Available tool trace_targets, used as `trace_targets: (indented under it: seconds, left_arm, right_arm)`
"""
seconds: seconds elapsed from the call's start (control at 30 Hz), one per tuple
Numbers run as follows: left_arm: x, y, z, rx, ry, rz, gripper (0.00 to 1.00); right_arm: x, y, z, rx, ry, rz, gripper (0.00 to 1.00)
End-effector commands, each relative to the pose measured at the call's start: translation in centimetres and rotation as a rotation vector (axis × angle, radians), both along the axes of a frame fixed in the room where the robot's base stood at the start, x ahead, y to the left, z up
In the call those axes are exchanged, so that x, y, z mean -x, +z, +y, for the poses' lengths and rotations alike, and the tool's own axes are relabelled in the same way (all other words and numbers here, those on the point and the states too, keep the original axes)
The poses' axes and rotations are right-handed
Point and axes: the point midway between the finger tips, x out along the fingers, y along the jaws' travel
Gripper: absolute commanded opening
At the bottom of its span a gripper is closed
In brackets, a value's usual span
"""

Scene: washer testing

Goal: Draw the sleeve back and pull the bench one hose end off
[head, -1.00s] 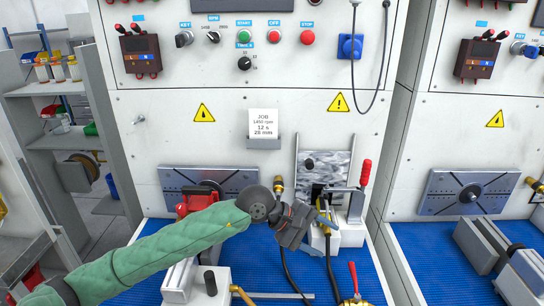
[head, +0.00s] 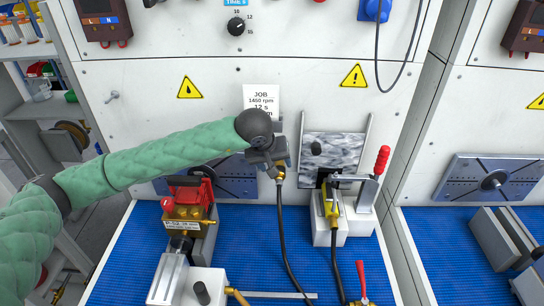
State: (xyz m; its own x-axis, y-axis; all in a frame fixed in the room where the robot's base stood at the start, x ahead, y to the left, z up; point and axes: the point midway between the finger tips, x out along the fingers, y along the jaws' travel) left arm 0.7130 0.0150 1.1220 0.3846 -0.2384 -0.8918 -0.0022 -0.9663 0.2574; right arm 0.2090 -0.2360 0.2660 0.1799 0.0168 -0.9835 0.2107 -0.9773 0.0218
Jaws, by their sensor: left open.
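My left gripper (head: 274,168) is open and points down in front of the bench panel, just under the job card. A brass hose end (head: 281,177) sits right at its fingertips, partly hidden by them. I cannot tell whether the fingers touch it or stand around it. A black hose (head: 283,232) hangs from this end down to the blue mat. The sleeve cannot be told apart from the rest of the brass fitting. My right gripper is not in view.
To the right stands a white block with a yellow-brass fitting (head: 332,207) and a red-handled clamp (head: 381,162). A brass pump unit (head: 186,222) is at the left. The blue mat (head: 250,260) has free room between them.

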Motion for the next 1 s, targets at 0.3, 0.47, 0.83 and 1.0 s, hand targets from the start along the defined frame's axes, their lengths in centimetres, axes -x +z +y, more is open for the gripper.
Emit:
trace_targets:
  seconds: [0.3,0.47,0.83,1.0]
  left_arm:
    - [-1.3,-3.2,-0.9,0.001,0.001,0.003,0.60]
    - [-1.5,-3.7,-1.0,0.000,0.001,0.001,0.60]
    - [-1.6,-3.7,-1.0,0.001,0.000,0.001,0.34]
    - [-1.6,-3.7,-1.0,0.001,0.000,0.001,0.07]
  right_arm:
    - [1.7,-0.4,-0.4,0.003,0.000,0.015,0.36]
    - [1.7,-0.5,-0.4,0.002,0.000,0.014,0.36]
    - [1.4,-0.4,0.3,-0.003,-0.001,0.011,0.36]
    - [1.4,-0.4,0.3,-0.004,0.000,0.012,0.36]
